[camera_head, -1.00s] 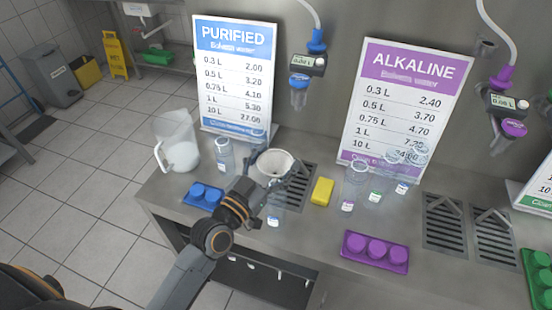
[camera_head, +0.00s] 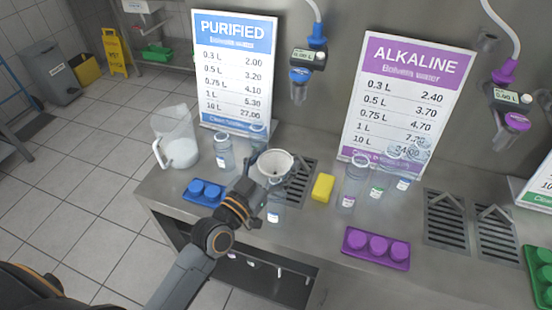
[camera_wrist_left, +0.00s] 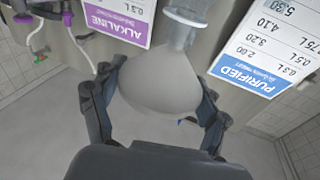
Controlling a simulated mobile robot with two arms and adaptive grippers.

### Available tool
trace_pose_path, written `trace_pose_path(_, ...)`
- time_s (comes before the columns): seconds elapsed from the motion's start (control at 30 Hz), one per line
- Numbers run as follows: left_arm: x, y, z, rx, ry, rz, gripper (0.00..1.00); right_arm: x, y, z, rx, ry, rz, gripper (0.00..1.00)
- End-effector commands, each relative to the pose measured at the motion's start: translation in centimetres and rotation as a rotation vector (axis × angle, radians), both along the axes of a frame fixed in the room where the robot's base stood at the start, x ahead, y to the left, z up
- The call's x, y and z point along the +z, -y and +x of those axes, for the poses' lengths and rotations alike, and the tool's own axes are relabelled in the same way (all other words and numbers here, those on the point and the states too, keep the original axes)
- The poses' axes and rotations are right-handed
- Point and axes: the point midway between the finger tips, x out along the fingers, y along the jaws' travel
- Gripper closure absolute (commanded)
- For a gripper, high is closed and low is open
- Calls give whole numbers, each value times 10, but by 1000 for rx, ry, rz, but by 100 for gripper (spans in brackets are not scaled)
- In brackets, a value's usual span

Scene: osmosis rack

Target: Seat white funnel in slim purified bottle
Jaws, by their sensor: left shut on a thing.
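The white funnel (camera_head: 276,160) is held over the counter by my left gripper (camera_head: 275,180), whose fingers are shut around its cone. In the left wrist view the funnel (camera_wrist_left: 158,85) sits between the two fingers (camera_wrist_left: 155,95). A clear slim bottle with a blue-and-white label (camera_head: 273,217) stands below the funnel in the head view, partly hidden by the gripper. In the wrist view a clear bottle (camera_wrist_left: 188,18) meets the funnel's narrow end; I cannot tell whether the spout is inside its neck. My right gripper is not in view.
Another clear bottle (camera_head: 223,153) and a white-filled pitcher (camera_head: 178,140) stand to the left. Blue caps (camera_head: 204,192) lie nearby. A yellow block (camera_head: 322,187) and a drain grate (camera_head: 300,185) lie to the right, then several clear bottles (camera_head: 353,185) and purple caps (camera_head: 376,248).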

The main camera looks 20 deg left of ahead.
Motion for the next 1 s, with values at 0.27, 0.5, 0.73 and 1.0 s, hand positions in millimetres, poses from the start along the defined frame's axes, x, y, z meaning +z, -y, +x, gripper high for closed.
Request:
trace_pose_path(0.27,-3,0,0,0,1,1,50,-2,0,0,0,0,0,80)
trace_pose_path(0.5,-3,0,0,0,1,0,3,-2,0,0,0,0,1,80)
trace_pose_path(0.73,-3,0,0,0,1,0,0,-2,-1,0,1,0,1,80)
trace_pose_path(1.0,-5,-3,-7,1,0,2,0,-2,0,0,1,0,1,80)
